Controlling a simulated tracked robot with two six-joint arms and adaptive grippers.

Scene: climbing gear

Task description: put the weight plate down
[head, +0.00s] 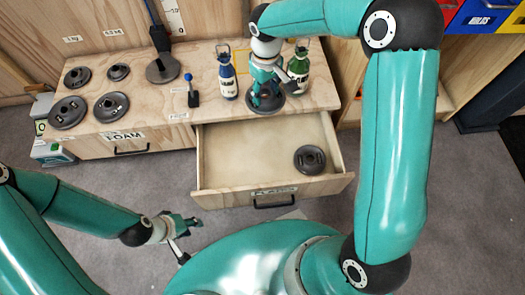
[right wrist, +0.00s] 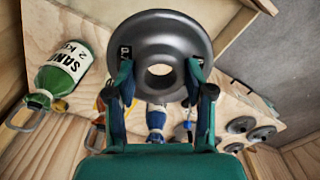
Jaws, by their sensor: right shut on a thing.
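In the head view my right gripper (head: 267,92) points down, with the held plate (head: 268,108) over the front part of the wooden counter (head: 215,105). I cannot tell whether the plate touches the counter. My left gripper (head: 182,236) is low at the left, empty, its fingers apart, in front of the drawer unit.
An open drawer (head: 235,165) holds one dark plate (head: 309,159) at its right; its left and middle are bare. Several plates (head: 68,112) lie at the counter's left. A blue bottle (head: 227,80) and a green bottle (head: 298,66) stand beside my right gripper.

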